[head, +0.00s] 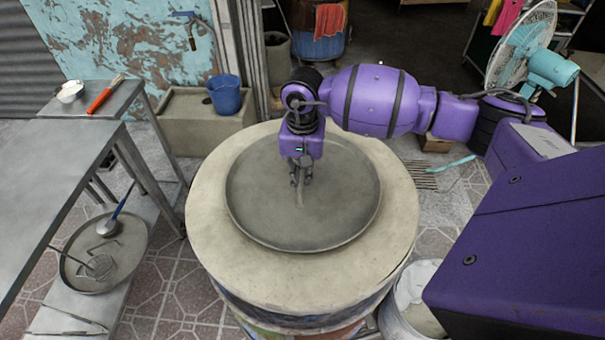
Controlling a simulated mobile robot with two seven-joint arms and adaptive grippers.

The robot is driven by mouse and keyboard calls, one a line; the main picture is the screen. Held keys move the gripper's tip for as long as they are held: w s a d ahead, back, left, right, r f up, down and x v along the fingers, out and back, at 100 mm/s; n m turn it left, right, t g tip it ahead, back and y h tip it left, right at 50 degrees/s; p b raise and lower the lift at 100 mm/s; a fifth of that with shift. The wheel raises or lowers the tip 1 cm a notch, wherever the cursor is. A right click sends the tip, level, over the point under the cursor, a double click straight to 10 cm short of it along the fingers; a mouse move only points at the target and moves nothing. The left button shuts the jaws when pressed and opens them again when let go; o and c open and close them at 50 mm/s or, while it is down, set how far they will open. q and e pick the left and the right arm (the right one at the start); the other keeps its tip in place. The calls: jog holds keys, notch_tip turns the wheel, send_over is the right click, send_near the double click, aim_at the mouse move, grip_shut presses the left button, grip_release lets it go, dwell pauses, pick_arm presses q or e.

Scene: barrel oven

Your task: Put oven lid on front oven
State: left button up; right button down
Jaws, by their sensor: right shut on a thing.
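The front oven (215,222) is a round, barrel-like body with a wide pale top, in the middle of the head view. The oven lid (265,215) is a flat grey disc with a low rim and lies on the oven's top, over its middle. My right gripper (301,182) points down above the lid's centre and is shut on the lid's handle (300,198), which the fingers partly hide. Whether the lid sits fully flat cannot be told. My left gripper is not in view.
A metal table (50,180) stands at left, with a round tray (128,255) of utensils on a lower shelf. A blue bucket (226,95) stands behind on a stone trough. A fan (525,50) is at back right. A white bucket (405,315) stands close to the oven's right front.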

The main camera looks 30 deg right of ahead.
aim_at(303, 172)
jog(key=c, duration=1.9)
grip_release()
notch_tip(303, 172, up, 12)
jog(key=shift+r, duration=0.15)
